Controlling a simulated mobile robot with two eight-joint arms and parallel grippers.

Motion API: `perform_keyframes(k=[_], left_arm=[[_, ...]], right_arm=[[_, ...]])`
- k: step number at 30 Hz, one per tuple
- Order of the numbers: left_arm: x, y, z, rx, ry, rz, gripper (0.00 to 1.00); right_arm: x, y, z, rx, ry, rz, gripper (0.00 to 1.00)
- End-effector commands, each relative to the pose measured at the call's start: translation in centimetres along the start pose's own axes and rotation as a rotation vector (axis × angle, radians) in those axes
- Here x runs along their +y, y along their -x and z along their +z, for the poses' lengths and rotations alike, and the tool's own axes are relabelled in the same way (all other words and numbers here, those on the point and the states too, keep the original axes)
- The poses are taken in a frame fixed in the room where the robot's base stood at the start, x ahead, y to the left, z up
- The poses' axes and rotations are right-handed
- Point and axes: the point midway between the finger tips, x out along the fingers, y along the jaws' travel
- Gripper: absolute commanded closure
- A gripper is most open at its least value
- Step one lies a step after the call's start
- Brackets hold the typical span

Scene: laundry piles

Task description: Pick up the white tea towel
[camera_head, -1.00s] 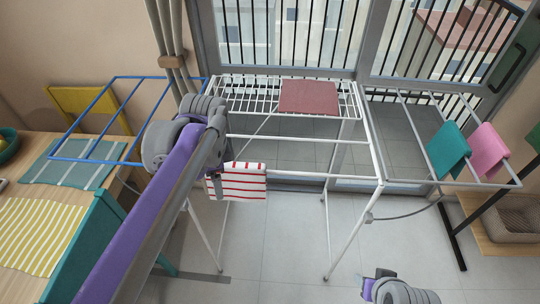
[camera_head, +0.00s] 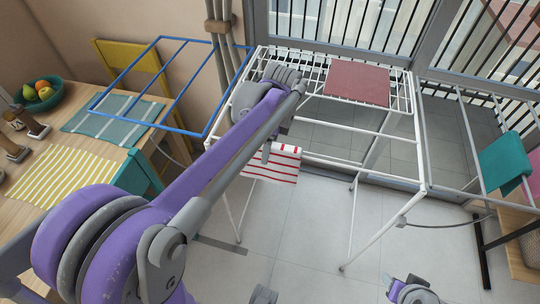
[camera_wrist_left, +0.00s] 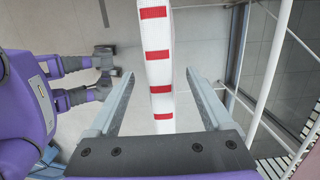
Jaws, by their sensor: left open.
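The white tea towel (camera_head: 272,164) with red stripes hangs from the left part of the white drying rack. In the left wrist view the towel (camera_wrist_left: 159,70) is seen nearly edge-on as a narrow strip. My left gripper (camera_wrist_left: 160,74) is open, with one finger on each side of the strip; I cannot tell whether either touches it. In the head view the left gripper (camera_head: 268,152) is at the towel's upper left, and my left arm crosses in front of the rack. Part of my right arm shows at the bottom right; its jaws are unclear.
The white drying rack (camera_head: 386,150) also bears a dark red cloth (camera_head: 357,84). A blue rack frame (camera_head: 180,84) and a yellow chair (camera_head: 130,62) stand left. A wooden table (camera_head: 28,160) holds a striped yellow cloth (camera_head: 62,178) and a fruit bowl (camera_head: 42,98). A teal cloth (camera_head: 503,163) hangs right.

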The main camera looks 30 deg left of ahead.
Motion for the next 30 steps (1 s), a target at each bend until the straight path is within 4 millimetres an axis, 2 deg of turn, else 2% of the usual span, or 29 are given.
perform_keyframes(k=[3,6,14,27,28,30], left_arm=[[-0.1,-1.8,-0.1,0.000,0.000,0.000,0.16],[0.0,-2.6,-0.1,0.000,0.000,0.000,0.16],[0.0,-2.8,-0.1,0.000,0.000,0.000,0.16],[0.0,-2.8,-0.1,0.000,0.000,0.000,0.96],[0.0,-2.8,-0.1,0.000,0.000,0.000,1.00],[0.0,-2.8,-0.1,0.000,0.000,0.000,1.00]], right_arm=[[0.0,-0.1,0.1,-0.001,0.000,0.000,0.50],[0.0,-0.1,0.1,-0.001,0.000,0.000,0.50],[0.0,-0.1,0.1,-0.001,0.000,0.000,0.50],[0.0,-0.1,0.1,-0.001,0.000,0.000,0.50],[0.0,-0.1,0.1,-0.001,0.000,0.000,0.50],[0.0,-0.1,0.1,-0.001,0.000,0.000,0.50]])
